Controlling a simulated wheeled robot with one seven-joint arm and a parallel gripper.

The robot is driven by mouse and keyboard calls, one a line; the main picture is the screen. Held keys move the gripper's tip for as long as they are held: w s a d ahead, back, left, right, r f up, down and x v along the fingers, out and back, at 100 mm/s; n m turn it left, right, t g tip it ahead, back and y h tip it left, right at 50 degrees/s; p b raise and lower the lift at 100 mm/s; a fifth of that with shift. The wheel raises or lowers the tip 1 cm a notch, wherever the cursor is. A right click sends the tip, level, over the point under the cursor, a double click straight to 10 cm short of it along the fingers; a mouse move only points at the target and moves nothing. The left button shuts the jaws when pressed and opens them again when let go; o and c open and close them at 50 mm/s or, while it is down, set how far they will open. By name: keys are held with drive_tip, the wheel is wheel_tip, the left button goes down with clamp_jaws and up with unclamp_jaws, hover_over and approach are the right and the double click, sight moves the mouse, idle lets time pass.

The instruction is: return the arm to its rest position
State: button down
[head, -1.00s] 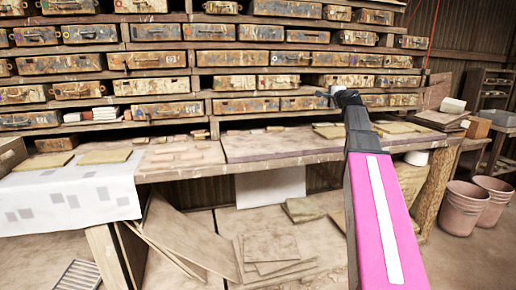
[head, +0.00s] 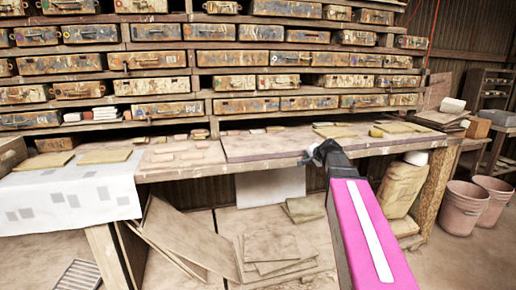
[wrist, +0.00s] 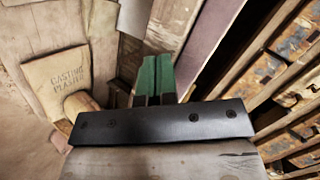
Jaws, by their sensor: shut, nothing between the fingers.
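My arm shows in the head view as a pink link with a white stripe, reaching up from the bottom right toward the front edge of the workbench (head: 270,146). My gripper is at its dark far end, in front of the bench edge, but its fingers are hard to make out there. In the wrist view my gripper (wrist: 157,66) shows two green fingers side by side, closed together with nothing between them.
Shelves of worn cases (head: 158,111) stand behind the bench. Pink buckets (head: 459,207) are at right. Boards (head: 268,247) lie below the bench. Open floor lies around the buckets.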

drive_tip(key=s+a+f+n+g+h, duration=0.2)
drive_tip(key=s+f+n+g, duration=0.2)
drive_tip(key=s+f, duration=0.9)
drive_tip(key=s+a+f+n+g+h, duration=0.1)
drive_tip(key=s+f+n+g, duration=0.3)
drive_tip(key=s+f, duration=1)
wheel_tip(320, 180, down, 2)
drive_tip(key=shift+s+a+f+g+h, duration=0.15)
drive_tip(key=shift+s+a+g+h, duration=0.2)
drive_tip(key=shift+g+h, duration=0.7)
